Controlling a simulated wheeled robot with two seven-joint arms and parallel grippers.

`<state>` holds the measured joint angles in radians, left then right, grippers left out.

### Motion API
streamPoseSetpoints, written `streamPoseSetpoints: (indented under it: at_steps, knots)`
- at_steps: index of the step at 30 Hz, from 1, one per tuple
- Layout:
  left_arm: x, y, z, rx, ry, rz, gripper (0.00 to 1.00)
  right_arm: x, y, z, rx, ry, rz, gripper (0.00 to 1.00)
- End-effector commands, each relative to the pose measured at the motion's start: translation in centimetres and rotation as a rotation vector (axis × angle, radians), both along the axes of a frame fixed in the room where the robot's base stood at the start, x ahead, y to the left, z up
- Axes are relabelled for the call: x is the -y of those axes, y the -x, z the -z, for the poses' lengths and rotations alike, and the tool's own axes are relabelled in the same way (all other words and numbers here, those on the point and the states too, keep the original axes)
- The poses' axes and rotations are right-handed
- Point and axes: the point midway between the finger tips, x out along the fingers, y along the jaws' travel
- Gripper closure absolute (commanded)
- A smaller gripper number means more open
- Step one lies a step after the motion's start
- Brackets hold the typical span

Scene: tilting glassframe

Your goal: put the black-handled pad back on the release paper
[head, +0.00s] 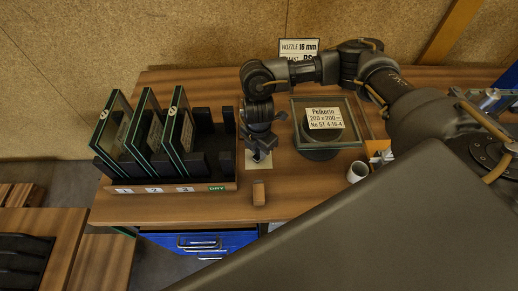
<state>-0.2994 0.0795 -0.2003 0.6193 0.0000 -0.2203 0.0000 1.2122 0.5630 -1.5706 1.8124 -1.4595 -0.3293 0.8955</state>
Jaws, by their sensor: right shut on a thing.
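My right gripper (260,148) points straight down over the table, just right of the dark rack. It is shut on the black-handled pad, which is small and mostly hidden beneath the fingers. The release paper (264,166), a small pale beige sheet, lies on the wooden table directly below the gripper. The pad is over the paper; I cannot tell whether it touches it. My left gripper is not in view.
A dark rack (222,188) holds three tilted glass panes, with a green DRY label. A glass frame labelled Pelkorin (325,119) lies to the right. A small wooden block (259,192) and a white cup (357,172) stand near the front.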

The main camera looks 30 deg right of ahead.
Motion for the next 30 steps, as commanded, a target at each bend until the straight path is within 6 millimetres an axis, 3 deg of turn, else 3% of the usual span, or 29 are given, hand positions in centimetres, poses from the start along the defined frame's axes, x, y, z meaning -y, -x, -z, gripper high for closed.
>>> streamPoseSetpoints:
  at_steps: [1,2,6,17,20,30]
  knots:
    - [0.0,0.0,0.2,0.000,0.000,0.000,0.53,0.0,0.0,0.3,-0.001,0.000,0.001,1.00]
    - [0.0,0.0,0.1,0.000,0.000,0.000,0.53,0.0,0.0,0.1,0.000,0.000,0.000,0.75]
    - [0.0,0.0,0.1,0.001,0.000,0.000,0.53,0.0,0.0,0.1,0.000,0.000,0.000,0.57]
    - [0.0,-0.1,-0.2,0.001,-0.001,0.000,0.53,0.0,-0.1,-0.5,0.002,-0.001,-0.001,0.57]
    - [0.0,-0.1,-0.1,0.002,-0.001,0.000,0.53,0.0,-0.2,-1.7,0.004,0.000,-0.002,0.57]
    - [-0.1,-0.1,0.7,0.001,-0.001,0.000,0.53,0.0,-0.3,-8.5,0.006,0.000,-0.002,0.57]
